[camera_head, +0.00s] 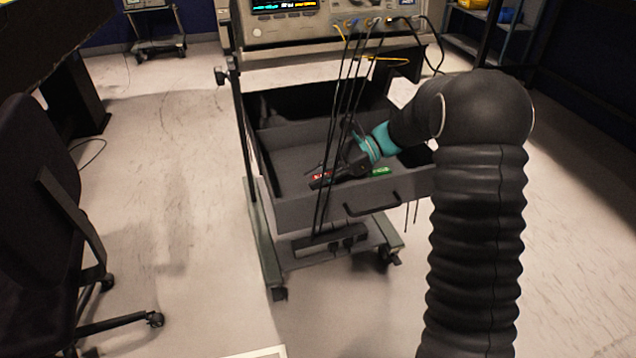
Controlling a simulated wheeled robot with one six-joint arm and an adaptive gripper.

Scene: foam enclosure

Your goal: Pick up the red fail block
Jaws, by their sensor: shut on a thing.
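The red fail block (321,176) is in the open grey drawer (290,212) of the instrument cart, near the drawer's front left. My gripper (328,180) reaches down into the drawer from the right and is shut on the red block. The dark fingers and hanging cables cover part of the block. I cannot tell whether the block is lifted off the drawer floor. A green block (380,171) lies in the drawer to the right of my gripper.
Several cables (345,110) hang from the instrument (290,22) in front of the drawer. A black chair (50,190) stands at the left. A shelf (495,35) is at the back right.

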